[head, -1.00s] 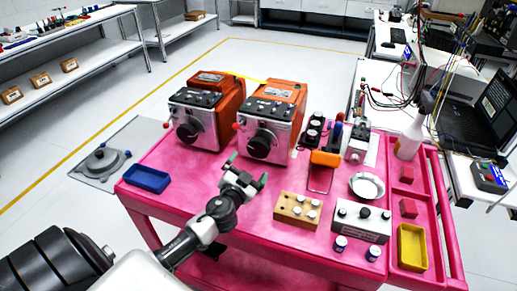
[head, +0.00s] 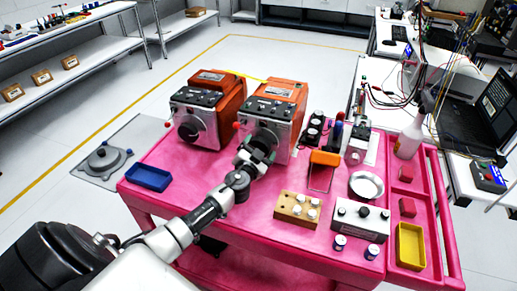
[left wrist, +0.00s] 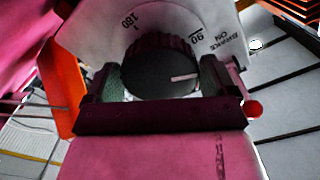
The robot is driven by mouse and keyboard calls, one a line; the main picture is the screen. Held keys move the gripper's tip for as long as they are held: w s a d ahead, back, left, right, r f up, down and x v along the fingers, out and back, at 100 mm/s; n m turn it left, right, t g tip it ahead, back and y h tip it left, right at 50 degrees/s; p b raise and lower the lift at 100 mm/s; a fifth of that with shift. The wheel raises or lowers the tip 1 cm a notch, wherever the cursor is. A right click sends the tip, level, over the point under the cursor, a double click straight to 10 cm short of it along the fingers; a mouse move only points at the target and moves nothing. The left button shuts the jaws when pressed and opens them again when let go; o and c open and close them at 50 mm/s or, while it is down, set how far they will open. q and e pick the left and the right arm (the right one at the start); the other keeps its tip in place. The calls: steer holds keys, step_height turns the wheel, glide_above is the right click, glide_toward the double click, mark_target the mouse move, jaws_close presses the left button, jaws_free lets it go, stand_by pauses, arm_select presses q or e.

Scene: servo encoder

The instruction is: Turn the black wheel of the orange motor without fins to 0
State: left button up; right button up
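Two orange motors with grey fronts stand on the pink cart, a left motor (head: 232,92) and a right motor (head: 287,92). I cannot clearly tell which has fins. The left motor's black wheel (head: 188,131) is clear. My left gripper (head: 256,152) is at the right motor's front and covers most of its wheel. In the left wrist view, the black wheel (left wrist: 150,65) lies between the open fingers of this gripper (left wrist: 158,84); firm contact is not visible. Its white mark points right, near the 90 label; 180 is at upper left. My right gripper is not in view.
A red knob (left wrist: 253,109) sits just right of the fingers. A blue tray (head: 149,177), a wooden block with white knobs (head: 297,209) and an orange-handled item (head: 325,158) are on the cart. Pink surface is free before the left motor.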

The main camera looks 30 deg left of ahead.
arm_select(q)
steer(key=c, duration=0.6)
steer(key=shift+m, duration=0.3)
steer(key=shift+f+m+b, duration=0.1)
steer(key=shift+m+b, duration=0.35)
steer(key=shift+m, duration=0.55)
steer(key=m, duration=0.3)
steer(key=shift+m+b, duration=0.3)
steer(key=m, duration=0.3)
steer(key=shift+m, duration=0.3)
steer(key=shift+f+m, duration=0.1)
steer(key=shift+m, duration=1.5)
